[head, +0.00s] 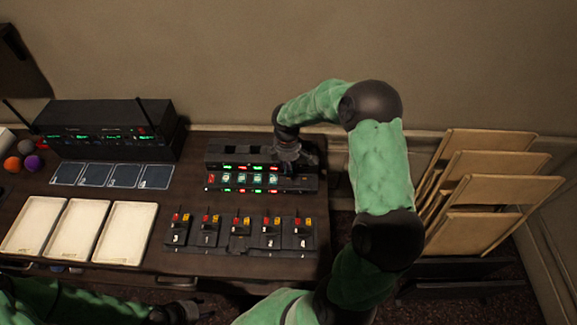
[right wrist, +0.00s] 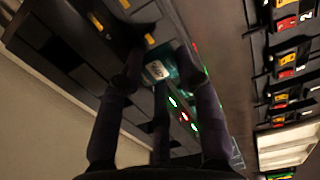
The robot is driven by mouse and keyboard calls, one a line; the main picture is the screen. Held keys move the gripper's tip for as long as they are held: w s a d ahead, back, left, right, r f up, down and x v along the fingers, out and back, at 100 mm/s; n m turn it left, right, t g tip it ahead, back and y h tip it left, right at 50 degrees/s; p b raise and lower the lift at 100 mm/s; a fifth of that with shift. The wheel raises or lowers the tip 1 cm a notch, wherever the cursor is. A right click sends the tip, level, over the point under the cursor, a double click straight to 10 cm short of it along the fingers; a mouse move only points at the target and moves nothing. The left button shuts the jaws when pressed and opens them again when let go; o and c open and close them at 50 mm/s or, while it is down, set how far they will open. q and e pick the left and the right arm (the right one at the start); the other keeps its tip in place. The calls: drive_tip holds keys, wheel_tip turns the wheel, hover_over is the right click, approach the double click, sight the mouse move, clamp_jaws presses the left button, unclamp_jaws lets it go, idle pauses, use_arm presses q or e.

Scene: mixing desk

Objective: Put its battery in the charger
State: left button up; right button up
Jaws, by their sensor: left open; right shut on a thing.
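The charger (head: 222,158) is a dark two-tier unit at the back right of the desk, with rows of green and red lights and several batteries (head: 242,178) in its front row. My right gripper (head: 290,152) is over the charger's right end. In the right wrist view its fingers (right wrist: 157,75) are shut on a teal battery with a pale label (right wrist: 157,70), close to the charger's face; I cannot tell whether the battery is seated in a slot. My left gripper (head: 188,310) is open and low at the front edge, away from the charger.
A row of black packs with red and yellow parts (head: 240,236) stands in front of the charger. Pale trays (head: 122,232), dark cards (head: 110,176), a receiver rack (head: 110,130) and coloured balls (head: 33,162) fill the left. Tan boards (head: 490,190) lean at right.

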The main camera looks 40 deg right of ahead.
drive_tip(key=b, duration=0.3)
hover_over(289, 182)
drive_tip(key=shift+a+f, duration=0.1)
drive_tip(key=shift+f, duration=2.05)
drive_tip(key=shift+f+b, duration=0.45)
drive_tip(key=shift+f, duration=0.3)
drive_tip(key=shift+f, duration=0.5)
drive_tip(key=o, duration=1.6)
drive_tip(key=shift+o, duration=0.2)
drive_tip(key=shift+r, duration=0.15)
